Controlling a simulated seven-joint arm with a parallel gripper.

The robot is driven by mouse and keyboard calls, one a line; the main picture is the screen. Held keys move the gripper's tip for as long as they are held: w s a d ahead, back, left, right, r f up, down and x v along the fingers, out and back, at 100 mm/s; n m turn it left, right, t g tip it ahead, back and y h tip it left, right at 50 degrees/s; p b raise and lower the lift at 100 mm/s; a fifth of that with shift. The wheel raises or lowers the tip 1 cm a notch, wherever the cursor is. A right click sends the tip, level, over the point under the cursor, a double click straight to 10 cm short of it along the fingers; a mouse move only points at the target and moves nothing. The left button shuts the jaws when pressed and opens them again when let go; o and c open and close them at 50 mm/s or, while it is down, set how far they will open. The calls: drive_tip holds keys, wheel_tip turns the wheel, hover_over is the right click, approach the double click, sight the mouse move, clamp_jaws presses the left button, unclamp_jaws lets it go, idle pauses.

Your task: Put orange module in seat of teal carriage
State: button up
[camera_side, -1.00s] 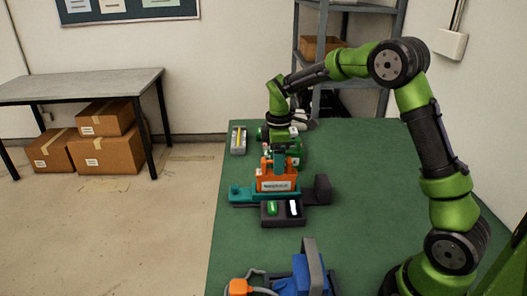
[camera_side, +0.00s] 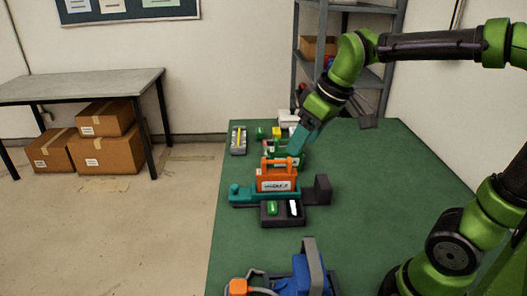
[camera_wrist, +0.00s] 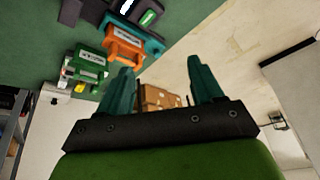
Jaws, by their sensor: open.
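The orange module (camera_side: 277,180), a block with a handle on top and a white label, stands upright at the teal carriage (camera_side: 240,193), between its left knob and dark right end block. It appears seated there, though its underside is hidden. The module (camera_wrist: 124,47) and part of the teal carriage (camera_wrist: 152,42) also show at the top of the wrist view. My gripper (camera_side: 300,143) is open and empty, above and behind the module, apart from it. In the wrist view my gripper (camera_wrist: 163,80) has its two teal fingers spread with nothing between them.
A dark panel (camera_side: 283,222) with a green and a white key lies in front of the carriage. Green modules (camera_side: 280,157) stand behind it. A blue device (camera_side: 300,276) with an orange plug (camera_side: 238,287) is at the front. The green table's right side is clear.

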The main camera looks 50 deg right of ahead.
drive_tip(key=s+a+f+m+t, duration=0.2)
drive_tip(key=s+m, duration=0.3)
drive_tip(key=s, duration=0.3)
drive_tip(key=shift+s+a+t+y, duration=0.3)
drive_tip(key=shift+a+t+y, duration=0.1)
drive_tip(key=shift+a, duration=0.1)
